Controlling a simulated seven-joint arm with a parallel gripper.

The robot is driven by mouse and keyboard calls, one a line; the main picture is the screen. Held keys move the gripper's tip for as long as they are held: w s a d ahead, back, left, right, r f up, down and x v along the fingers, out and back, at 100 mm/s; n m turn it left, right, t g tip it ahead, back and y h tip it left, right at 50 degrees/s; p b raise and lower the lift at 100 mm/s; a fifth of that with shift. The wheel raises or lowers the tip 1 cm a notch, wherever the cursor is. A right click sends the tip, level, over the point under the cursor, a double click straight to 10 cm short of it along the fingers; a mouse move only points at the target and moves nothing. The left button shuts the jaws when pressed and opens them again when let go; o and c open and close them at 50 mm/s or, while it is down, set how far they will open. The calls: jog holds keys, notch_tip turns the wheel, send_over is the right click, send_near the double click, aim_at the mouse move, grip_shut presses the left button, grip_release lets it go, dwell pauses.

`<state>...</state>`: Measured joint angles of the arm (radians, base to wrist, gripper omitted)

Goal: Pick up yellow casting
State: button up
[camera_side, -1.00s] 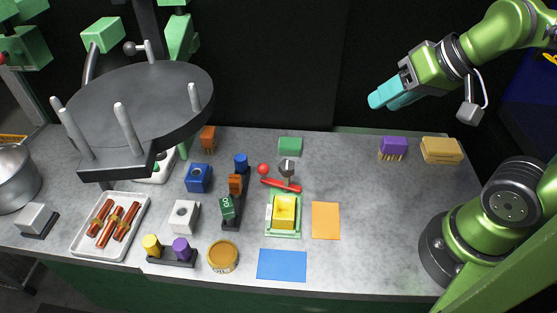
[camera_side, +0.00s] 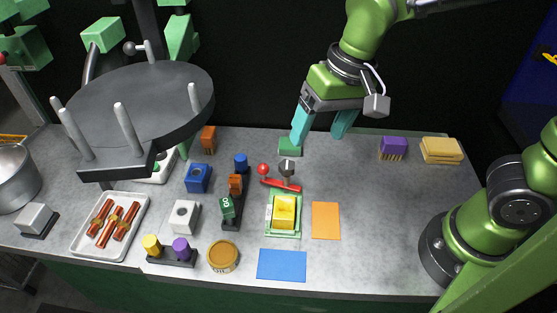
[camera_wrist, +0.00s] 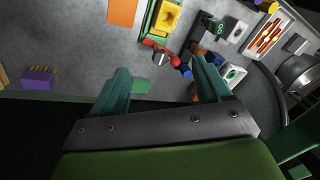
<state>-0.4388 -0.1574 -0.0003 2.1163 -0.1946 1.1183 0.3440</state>
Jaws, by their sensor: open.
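The yellow casting (camera_side: 284,208) is a yellow block seated in a pale green fixture (camera_side: 283,235) near the middle of the table. In the wrist view the casting (camera_wrist: 167,17) shows near the top, beyond the fingertips. My gripper (camera_side: 319,140) has teal fingers spread wide, with nothing between them. It hangs above the table's back edge, behind the casting and somewhat to its right. In the wrist view my gripper (camera_wrist: 160,75) is open, and its fingers point toward the fixture's near end.
A red lever (camera_side: 281,185) and a grey clamp (camera_side: 287,168) sit just behind the casting. A green block (camera_side: 290,146) lies near the left finger. Orange (camera_side: 325,220) and blue (camera_side: 282,265) sheets lie nearby. A dark round rack (camera_side: 140,95) stands at left. The right-centre table is clear.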

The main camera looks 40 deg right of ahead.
jog(key=m+g+h, duration=0.1)
jog(key=m+g, duration=0.1)
send_over(284, 201)
jog(key=s, duration=0.2)
jog(key=f, duration=0.2)
jog(key=a+m+h, duration=0.1)
jog(key=m, duration=0.3)
jog(key=f, duration=1)
jog(key=w+f, duration=0.1)
jog(key=f, duration=0.4)
jog(key=shift+d+f, duration=0.1)
jog(key=shift+f, duration=0.2)
jog(key=c, duration=1.3)
jog(key=shift+r, duration=0.1)
